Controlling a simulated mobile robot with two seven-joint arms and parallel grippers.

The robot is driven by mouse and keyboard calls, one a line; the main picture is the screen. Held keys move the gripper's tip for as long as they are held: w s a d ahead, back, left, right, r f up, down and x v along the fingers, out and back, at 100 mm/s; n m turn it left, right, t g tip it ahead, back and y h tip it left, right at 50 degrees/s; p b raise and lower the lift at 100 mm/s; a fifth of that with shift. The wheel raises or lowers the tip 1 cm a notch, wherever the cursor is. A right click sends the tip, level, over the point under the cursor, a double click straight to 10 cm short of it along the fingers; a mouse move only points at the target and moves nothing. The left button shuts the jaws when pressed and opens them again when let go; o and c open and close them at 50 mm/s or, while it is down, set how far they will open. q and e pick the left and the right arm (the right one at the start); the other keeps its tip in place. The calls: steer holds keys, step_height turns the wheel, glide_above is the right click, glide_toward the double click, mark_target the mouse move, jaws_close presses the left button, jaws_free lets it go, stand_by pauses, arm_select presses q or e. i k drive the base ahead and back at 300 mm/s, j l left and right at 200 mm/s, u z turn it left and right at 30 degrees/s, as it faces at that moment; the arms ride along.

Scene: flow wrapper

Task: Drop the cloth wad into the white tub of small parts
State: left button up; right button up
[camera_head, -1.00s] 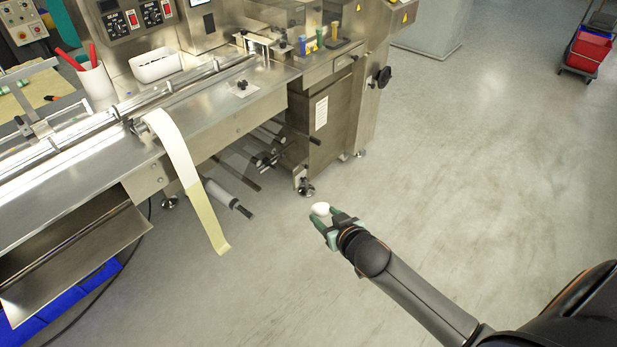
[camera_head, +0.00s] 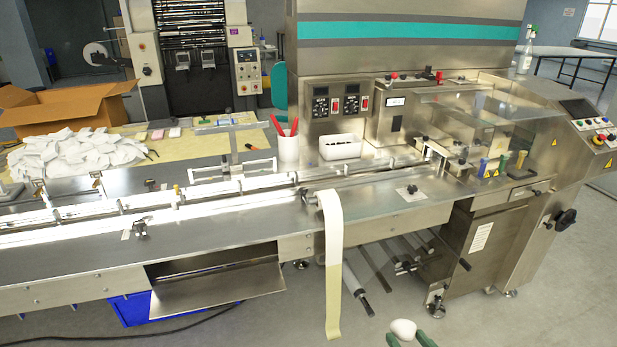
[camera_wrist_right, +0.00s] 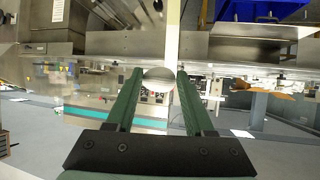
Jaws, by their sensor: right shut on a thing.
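The white cloth wad (camera_head: 403,328) shows at the bottom edge of the head view, right of centre. My right gripper (camera_head: 409,338) is shut on it; only its green fingertips show there. In the right wrist view the wad (camera_wrist_right: 158,75) sits between the tips of the two green fingers (camera_wrist_right: 159,82). The white tub (camera_head: 340,148) stands on the machine's top behind the steel deck, with dark small parts barely visible inside. The wad is in front of the machine, below and right of the tub, well apart from it. My left gripper is not in view.
A white cup with red-handled tools (camera_head: 287,148) stands left of the tub. A pale film strip (camera_head: 333,250) hangs over the deck's front edge. Guide rails (camera_head: 250,185) run along the deck. A cardboard box (camera_head: 65,103) and a heap of white packets (camera_head: 80,152) are at left.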

mark_target(344, 148)
steer(key=i+l+u, duration=0.45)
steer(key=u, duration=0.25)
steer(key=i+l, duration=0.1)
steer(key=l, duration=0.15)
steer(key=i+l+u, duration=0.1)
steer(key=l, duration=0.2)
steer(key=i+l+u, duration=0.1)
steer(key=i+l, duration=0.25)
steer(key=l, duration=0.15)
steer(key=i+l, duration=0.25)
steer(key=l, duration=0.15)
steer(key=i, duration=0.3)
